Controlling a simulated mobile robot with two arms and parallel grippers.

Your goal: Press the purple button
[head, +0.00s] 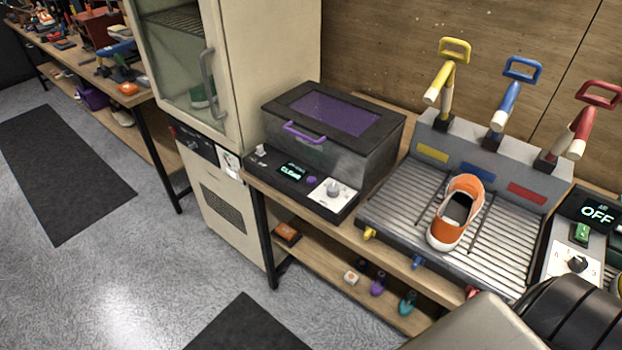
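The purple button (311,181) is a small round button on the black front panel of a box-shaped machine (361,155). It sits between a lit display (291,172) with green-white letters and a white dial plate (333,192). The machine's lid (330,113) has a purple window and a purple handle (303,133), and it is shut. Nothing covers the button. Neither of my grippers shows in the head view, so I cannot see whether they are open or shut.
An orange sneaker (455,213) stands on a ribbed grey rack (390,213) with yellow, blue and red levers. A control box with a display reading OFF (597,213) is at the right. A tall cream cabinet (283,60) stands left of the machine. Small items lie on the lower shelf.

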